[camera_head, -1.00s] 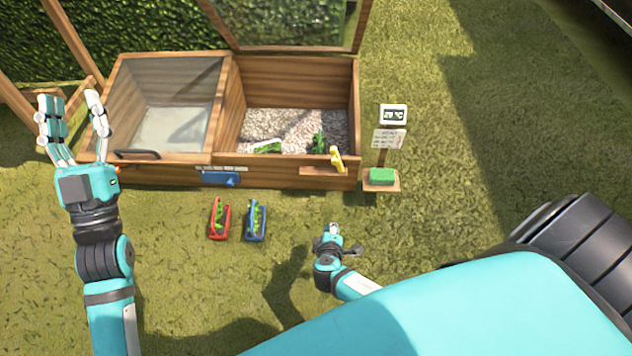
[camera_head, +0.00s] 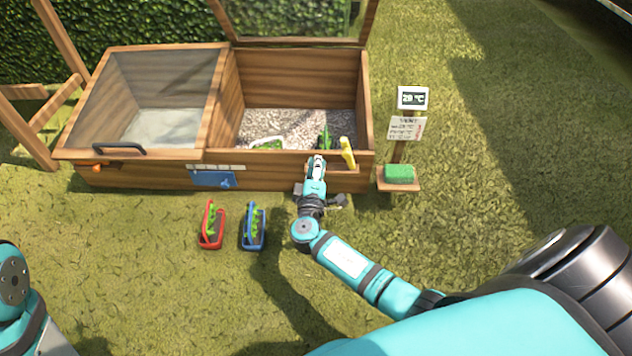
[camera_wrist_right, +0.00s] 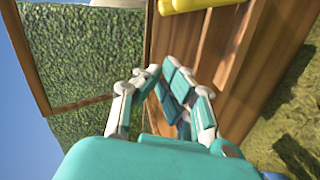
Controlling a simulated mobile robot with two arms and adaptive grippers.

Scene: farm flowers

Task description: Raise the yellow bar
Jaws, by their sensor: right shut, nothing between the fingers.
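The yellow bar (camera_head: 347,152) stands at the front right edge of the wooden cold frame (camera_head: 265,170), just above a small wooden ledge, leaning slightly. It also shows at the top edge of the right wrist view (camera_wrist_right: 200,4). My right gripper (camera_head: 317,162) is shut and empty in front of the box's front wall, a little left of the bar and apart from it. Its closed fingers show in the right wrist view (camera_wrist_right: 165,85), below the bar in the picture. Of my left arm, only a part shows at the lower left; its gripper is out of view.
The box's right lid (camera_head: 295,20) is open; the left glazed lid (camera_head: 150,100) is closed. A red planter (camera_head: 212,228) and a blue planter (camera_head: 253,229) sit on the grass. A post with a thermometer sign (camera_head: 412,98) and green sponge-like block (camera_head: 399,173) stands right of the box.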

